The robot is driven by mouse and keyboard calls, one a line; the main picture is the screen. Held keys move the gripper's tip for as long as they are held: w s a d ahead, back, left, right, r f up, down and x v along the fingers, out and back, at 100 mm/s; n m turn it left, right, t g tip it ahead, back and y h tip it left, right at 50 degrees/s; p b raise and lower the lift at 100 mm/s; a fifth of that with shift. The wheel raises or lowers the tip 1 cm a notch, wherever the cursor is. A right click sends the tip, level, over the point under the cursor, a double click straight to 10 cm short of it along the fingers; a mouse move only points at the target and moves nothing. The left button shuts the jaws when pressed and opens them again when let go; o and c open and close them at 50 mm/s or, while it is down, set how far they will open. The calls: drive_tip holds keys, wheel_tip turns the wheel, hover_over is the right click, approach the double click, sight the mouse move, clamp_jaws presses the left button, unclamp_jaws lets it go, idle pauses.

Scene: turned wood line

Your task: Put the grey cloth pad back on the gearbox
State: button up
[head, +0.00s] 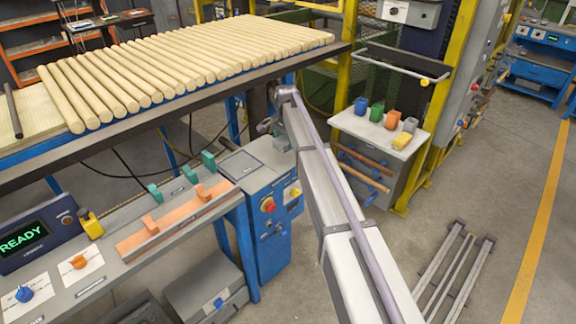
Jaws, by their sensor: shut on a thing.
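My arm (335,205) rises from the lower right to a joint beside the front edge of the roller table. Grey end parts of the arm (267,124) show just left of that joint, but I cannot make out gripper fingers or anything held. I cannot pick out the grey cloth pad for certain. I cannot identify the gearbox for certain either; the space under the table behind my arm is dark and partly hidden.
A table of wooden rods (190,65) fills the upper left. A bench (120,240) with fixtures is at left. A small shelf (350,125) holds coloured containers. Metal rails (455,270) lie on the floor.

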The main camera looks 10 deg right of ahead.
sight(287, 162)
wheel_tip(287, 162, down, 8)
drive_tip(key=b, duration=0.6)
drive_tip(key=shift+r, duration=0.25)
drive_tip(key=shift+f, duration=0.25)
drive_tip(key=o, duration=0.8)
drive_tip(key=shift+r, duration=0.1)
wheel_tip(287, 162, up, 13)
drive_tip(key=p, duration=1.2)
drive_tip(key=shift+p, duration=0.4)
drive_tip(key=shift+s+f, duration=0.1)
drive_tip(key=shift+f, duration=0.2)
drive_tip(key=s+n, duration=0.3)
drive_tip(key=s, duration=1)
drive_tip(key=s+n, duration=0.4)
drive_tip(key=s, duration=1)
drive_tip(key=s+n, duration=0.4)
drive_tip(key=s, duration=1)
drive_tip(key=shift+s, duration=0.1)
